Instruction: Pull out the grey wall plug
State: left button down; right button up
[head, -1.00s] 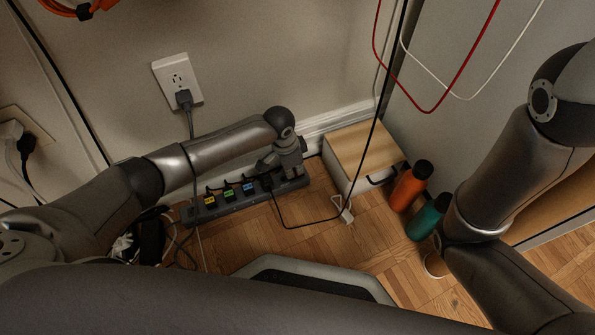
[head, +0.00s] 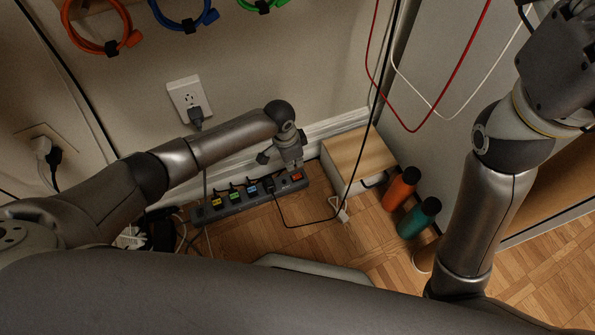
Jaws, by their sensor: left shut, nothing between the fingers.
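The grey wall plug (head: 196,117) sits in the lower socket of the white wall outlet (head: 187,93). Its cord drops behind my left arm. My left gripper (head: 296,167) is shut and empty. It points down over the right end of the grey power strip (head: 236,203), close to the red switch (head: 297,177), to the right of and below the wall plug. I cannot tell whether the fingertips touch the strip. My right arm rises along the right side, and its fingers are outside the picture.
Several plugs with coloured tags stand in the strip. A wood-topped box (head: 358,156), an orange bottle (head: 400,190) and a teal bottle (head: 418,218) stand to the right. Red cable (head: 413,131) hangs above. Another outlet (head: 47,155) is at the left.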

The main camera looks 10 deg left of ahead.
aim_at(195, 114)
jog(key=k+l, duration=1.25)
